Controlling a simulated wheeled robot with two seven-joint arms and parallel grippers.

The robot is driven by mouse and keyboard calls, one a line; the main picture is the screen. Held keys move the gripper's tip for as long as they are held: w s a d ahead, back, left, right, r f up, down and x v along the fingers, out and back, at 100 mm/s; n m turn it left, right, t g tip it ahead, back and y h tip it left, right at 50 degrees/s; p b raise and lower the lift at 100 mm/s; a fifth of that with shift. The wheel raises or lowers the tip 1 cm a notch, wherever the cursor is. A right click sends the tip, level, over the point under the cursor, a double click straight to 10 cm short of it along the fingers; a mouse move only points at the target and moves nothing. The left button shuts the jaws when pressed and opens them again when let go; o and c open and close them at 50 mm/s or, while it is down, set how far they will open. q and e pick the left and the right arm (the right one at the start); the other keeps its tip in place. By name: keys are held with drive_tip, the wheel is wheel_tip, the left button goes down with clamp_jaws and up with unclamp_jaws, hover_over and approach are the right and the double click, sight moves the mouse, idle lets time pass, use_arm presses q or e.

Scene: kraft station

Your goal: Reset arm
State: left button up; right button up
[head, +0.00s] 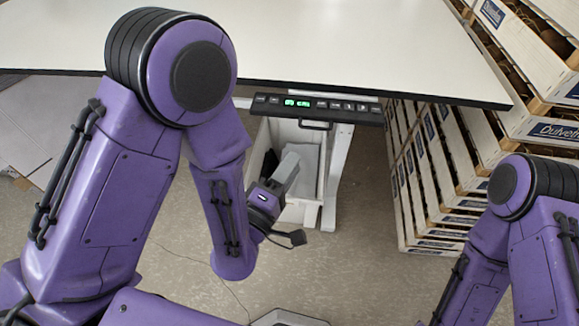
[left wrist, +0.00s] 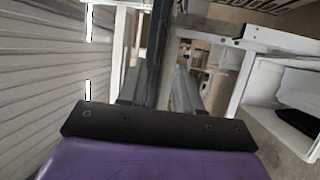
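My left arm (head: 190,130) comes in from the left and bends down in front of the table. My left gripper (head: 290,165) points up and away, below the table's front edge, in front of a white open bin. In the left wrist view its two grey fingers (left wrist: 158,92) stand apart with nothing seen held between them. A dark upright edge shows beyond the gap. My right arm (head: 520,220) is bent at the lower right, and its gripper is out of view.
A white table (head: 350,40) has a control panel (head: 310,105) with a green display under its front edge. The white bin (head: 305,150) sits beneath, beside a table leg (head: 336,175). Wooden crates (head: 440,180) are stacked at the right. Open floor (head: 350,270) lies between my arms.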

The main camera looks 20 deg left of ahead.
idle(0.3)
use_arm(q)
drive_tip(key=s+a+f+m+g+y, duration=0.15)
drive_tip(key=a+f+m+g, duration=0.25)
drive_tip(key=f, duration=0.5)
drive_tip(key=s+a+f+m+g+y, duration=0.1)
drive_tip(key=a+f+m+g+y, duration=0.25)
drive_tip(key=f, duration=0.55)
drive_tip(key=s+a+f+g+y, duration=0.2)
drive_tip(key=s+a+f+g, duration=0.2)
drive_tip(key=s, duration=0.5)
drive_tip(key=s+a+f+g+y, duration=0.1)
drive_tip(key=s+a+f+g, duration=0.3)
drive_tip(key=s+a+f, duration=0.4)
drive_tip(key=shift+s+a+y, duration=0.35)
drive_tip(key=shift+a+y, duration=0.05)
drive_tip(key=shift+a, duration=0.1)
